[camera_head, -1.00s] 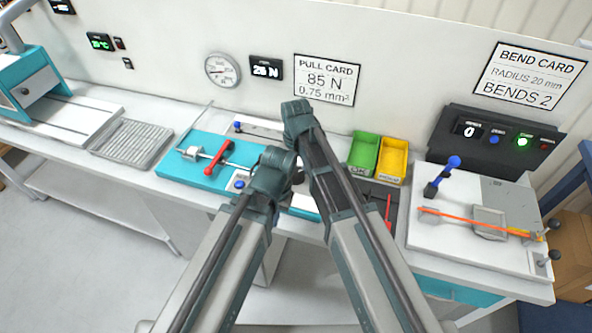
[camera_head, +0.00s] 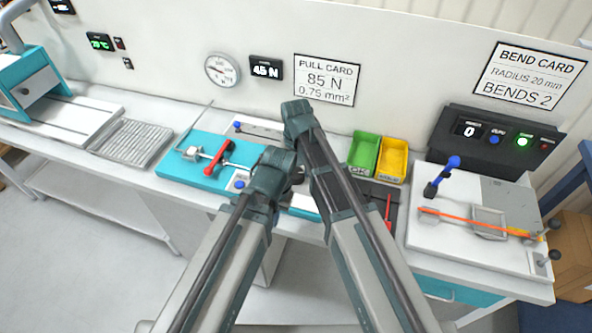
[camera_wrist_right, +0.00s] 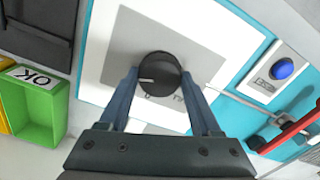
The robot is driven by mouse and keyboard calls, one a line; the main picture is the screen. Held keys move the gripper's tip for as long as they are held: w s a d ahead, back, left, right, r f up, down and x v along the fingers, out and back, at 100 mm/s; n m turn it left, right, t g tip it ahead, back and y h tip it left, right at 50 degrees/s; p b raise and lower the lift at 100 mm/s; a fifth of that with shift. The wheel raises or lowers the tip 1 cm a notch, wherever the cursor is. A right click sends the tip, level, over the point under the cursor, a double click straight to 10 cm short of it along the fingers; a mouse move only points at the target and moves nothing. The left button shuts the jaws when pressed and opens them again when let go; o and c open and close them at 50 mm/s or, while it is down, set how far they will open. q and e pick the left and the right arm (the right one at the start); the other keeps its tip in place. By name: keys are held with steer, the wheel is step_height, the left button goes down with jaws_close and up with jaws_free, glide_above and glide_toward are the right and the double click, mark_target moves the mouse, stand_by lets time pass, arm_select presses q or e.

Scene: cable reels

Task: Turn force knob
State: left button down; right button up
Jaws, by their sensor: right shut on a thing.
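The force knob (camera_wrist_right: 160,75) is a round black knob with a white pointer mark, set on a grey and white panel. In the right wrist view the mark points left. My right gripper (camera_wrist_right: 160,80) is shut on the knob, one blue-grey finger on each side. In the head view my arm links hide the knob. The force display (camera_head: 266,68) reads 45 N beside a round dial gauge (camera_head: 222,70). The pull card (camera_head: 326,80) reads 85 N, 0.75 mm². My left gripper cannot be made out in the head view.
A teal pull fixture with a red lever (camera_head: 218,158) and a blue button (camera_wrist_right: 282,68) lie close to the knob panel. A green bin (camera_head: 363,154) and a yellow bin (camera_head: 392,160) stand to the right. The bend station (camera_head: 470,250) is farther right.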

mark_target(296, 172)
steer(key=o, duration=1.4)
steer(key=shift+r, duration=0.1)
step_height(296, 172, up, 14)
steer(key=p, duration=1.4)
steer(key=shift+f, duration=0.2)
steer(key=s+d+f+n+b, duration=0.1)
steer(key=s+d+f+b, duration=0.1)
steer(key=s, duration=0.3)
steer(key=s+d+f+n+b, duration=0.1)
steer(key=s+d+f+b, duration=0.1)
steer(key=s, duration=0.4)
steer(key=s+d+f+n+h+b, duration=0.1)
steer(key=s+d+f+b, duration=0.1)
steer(key=s, duration=0.3)
steer(key=shift+s+f+b, duration=0.3)
steer(key=shift+f+b, duration=0.45)
steer(key=shift+b, duration=0.15)
